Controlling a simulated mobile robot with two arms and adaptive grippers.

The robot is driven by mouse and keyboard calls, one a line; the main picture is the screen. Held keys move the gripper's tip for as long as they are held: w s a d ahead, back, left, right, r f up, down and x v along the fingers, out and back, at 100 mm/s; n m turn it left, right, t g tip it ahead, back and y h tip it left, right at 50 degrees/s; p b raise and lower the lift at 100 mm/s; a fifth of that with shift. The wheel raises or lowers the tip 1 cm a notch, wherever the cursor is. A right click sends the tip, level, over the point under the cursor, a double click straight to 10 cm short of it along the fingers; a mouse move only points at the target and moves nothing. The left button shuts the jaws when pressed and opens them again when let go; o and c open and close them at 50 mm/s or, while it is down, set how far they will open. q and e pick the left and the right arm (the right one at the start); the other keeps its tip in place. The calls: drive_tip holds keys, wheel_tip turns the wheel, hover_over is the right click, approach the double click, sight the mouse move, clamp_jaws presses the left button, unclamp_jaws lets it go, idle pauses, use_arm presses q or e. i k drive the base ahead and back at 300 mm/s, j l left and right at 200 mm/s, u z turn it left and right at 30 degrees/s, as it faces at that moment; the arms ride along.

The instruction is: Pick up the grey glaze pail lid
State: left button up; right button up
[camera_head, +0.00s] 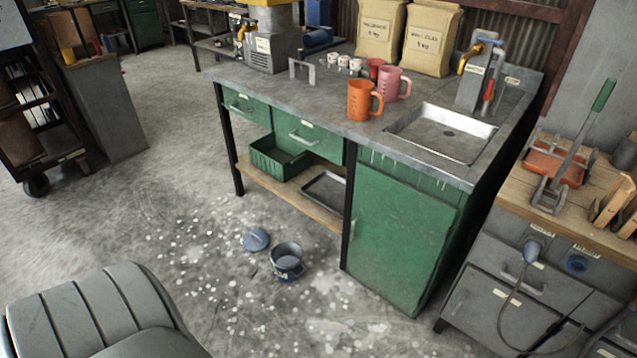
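A round blue-grey lid (256,240) lies on the concrete floor in front of the green workbench. It looks like the glaze pail lid. A small open pail (287,265) with a dark blue lower part and a grey inside stands upright just to its right and nearer to me. The lid is off the pail, and the two are close together. Neither of my grippers is in view.
The workbench (300,95) has a low wooden shelf (290,200) and a green cabinet (395,235) right of the pail. Orange (361,101) and pink (392,84) jugs stand on top. Grey drawers (515,285) stand at right. White-spotted floor (190,245) is open left of the lid.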

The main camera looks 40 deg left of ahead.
sight(256, 240)
drive_tip(key=j+z, duration=1.15)
drive_tip(key=k+j, duration=0.1)
drive_tip(key=j, duration=0.35)
drive_tip(key=k+j, duration=0.1)
drive_tip(key=j, duration=0.4)
drive_tip(key=k+j, duration=0.15)
drive_tip(key=j, duration=0.3)
drive_tip(key=k+j, duration=0.1)
drive_tip(key=j, duration=0.4)
drive_tip(key=k+j, duration=0.1)
drive_tip(key=j, duration=0.35)
